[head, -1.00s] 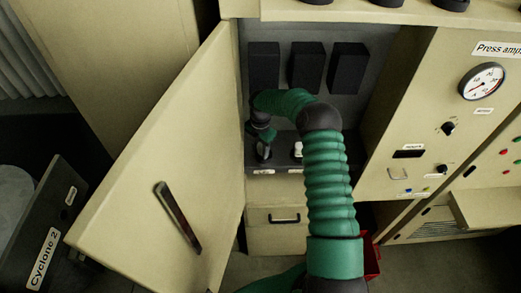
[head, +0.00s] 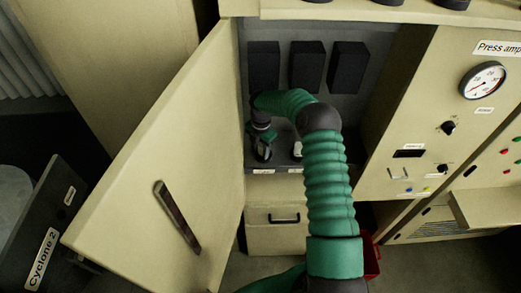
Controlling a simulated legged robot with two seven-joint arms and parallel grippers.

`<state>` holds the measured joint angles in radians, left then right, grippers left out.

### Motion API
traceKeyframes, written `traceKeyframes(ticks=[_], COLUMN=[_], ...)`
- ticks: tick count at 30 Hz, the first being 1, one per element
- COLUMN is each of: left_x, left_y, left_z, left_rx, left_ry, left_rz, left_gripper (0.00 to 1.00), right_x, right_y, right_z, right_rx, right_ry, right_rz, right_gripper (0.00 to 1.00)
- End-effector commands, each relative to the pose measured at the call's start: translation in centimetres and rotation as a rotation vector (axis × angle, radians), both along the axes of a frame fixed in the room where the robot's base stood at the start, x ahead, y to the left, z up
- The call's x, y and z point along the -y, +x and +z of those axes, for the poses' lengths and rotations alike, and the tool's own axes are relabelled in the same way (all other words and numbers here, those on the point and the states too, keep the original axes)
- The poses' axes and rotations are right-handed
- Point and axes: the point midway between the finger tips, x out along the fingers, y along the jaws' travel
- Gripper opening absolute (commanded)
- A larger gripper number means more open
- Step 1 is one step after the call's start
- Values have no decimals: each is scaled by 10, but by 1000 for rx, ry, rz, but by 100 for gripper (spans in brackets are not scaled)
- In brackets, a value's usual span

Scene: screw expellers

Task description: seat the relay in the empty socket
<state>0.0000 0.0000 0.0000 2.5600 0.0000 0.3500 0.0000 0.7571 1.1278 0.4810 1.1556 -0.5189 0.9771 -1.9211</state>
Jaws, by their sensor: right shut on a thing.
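My right gripper (head: 263,153) is inside the open cabinet, pointing down at the left end of a dark shelf. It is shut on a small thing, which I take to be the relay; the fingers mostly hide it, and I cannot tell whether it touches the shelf. A small whitish piece (head: 297,150) stands on the shelf (head: 285,162) to the right of the gripper, partly behind my arm. I cannot make out the empty socket. My left gripper is not in view.
Several black boxes (head: 264,64) line the cabinet's back wall. The open door (head: 150,160) stands close on the left of my gripper. A drawer (head: 270,228) is below. A panel with a gauge (head: 483,80) is at right. A red container (head: 373,257) is partly hidden by my arm.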

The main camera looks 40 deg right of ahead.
Motion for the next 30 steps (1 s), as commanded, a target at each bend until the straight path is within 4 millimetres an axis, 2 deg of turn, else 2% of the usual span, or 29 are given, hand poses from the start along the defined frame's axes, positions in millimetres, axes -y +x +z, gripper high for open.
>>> traceKeyframes(ticks=[8,9,11,20,30], left_x=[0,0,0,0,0], left_y=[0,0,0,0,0], left_z=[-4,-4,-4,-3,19], left_rx=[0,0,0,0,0], left_ry=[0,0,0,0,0], left_rz=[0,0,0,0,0], left_gripper=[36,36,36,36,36], right_x=[0,0,0,0,0], right_y=[0,0,0,0,0], right_z=[-6,-6,-5,-4,27], right_rx=[1,1,1,0,0], right_ry=[0,-1,-1,-1,-2], right_rz=[0,0,0,0,0], right_gripper=[0,39,46,46,46])
